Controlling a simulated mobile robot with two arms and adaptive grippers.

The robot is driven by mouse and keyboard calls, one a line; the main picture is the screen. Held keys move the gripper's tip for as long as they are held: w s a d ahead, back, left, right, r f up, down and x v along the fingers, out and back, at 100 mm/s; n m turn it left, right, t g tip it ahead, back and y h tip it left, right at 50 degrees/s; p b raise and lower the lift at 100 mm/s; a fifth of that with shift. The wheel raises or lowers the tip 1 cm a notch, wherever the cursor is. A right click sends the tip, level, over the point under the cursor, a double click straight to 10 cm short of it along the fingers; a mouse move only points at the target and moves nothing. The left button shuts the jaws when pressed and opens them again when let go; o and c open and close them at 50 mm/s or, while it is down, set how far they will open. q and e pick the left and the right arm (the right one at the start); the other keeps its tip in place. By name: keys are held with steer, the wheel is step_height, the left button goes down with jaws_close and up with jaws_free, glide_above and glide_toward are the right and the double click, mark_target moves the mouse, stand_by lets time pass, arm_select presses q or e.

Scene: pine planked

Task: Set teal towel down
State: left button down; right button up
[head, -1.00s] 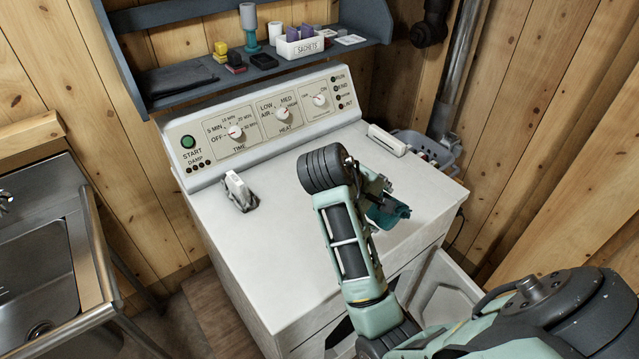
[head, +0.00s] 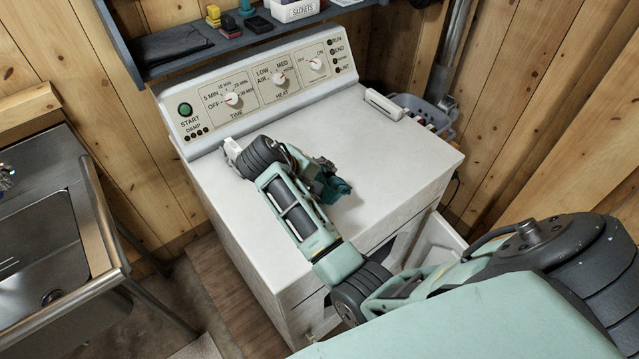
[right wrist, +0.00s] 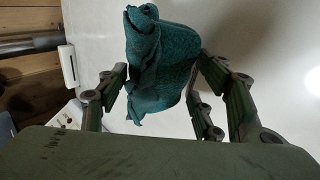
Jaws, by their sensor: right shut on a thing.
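The teal towel (head: 338,188) is a small crumpled bundle over the white dryer top (head: 400,150), right of my forearm in the head view. My right gripper (head: 323,178) is shut on it. In the right wrist view the towel (right wrist: 160,62) sits bunched between the finger pads, with the white surface behind it. I cannot tell whether the towel touches the top. My left gripper is not in view.
A white handled item (head: 232,150) stands near the dryer's back left, partly hidden by my arm. Another white item (head: 383,105) lies at the back right edge. A grey basket (head: 425,112) sits beyond it. The dryer top's right part is clear.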

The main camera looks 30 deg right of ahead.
steer(key=shift+f, duration=1.15)
steer(key=o, duration=1.2)
